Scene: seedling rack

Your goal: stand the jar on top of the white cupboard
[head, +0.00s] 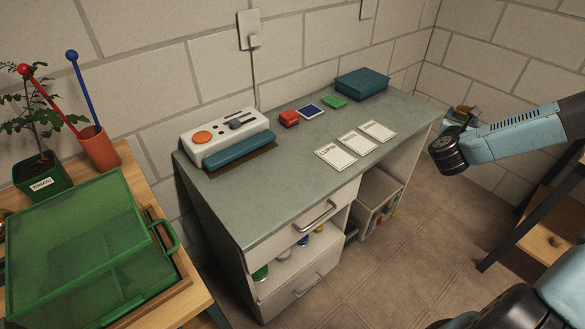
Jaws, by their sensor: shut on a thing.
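My gripper (459,116) is small in the head view, at the right beyond the dark wrist joint of my arm. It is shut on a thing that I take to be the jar. The held thing is mostly hidden and its shape is unclear. Both are to the right of the grey-topped unit and apart from it. This white unit (305,240) has drawers and an open shelf. I cannot tell whether it is the white cupboard; no other white cupboard shows.
At left, a wooden table carries a green lidded box (75,250) and plant pot (42,174). A dark-legged table (530,222) stands right.

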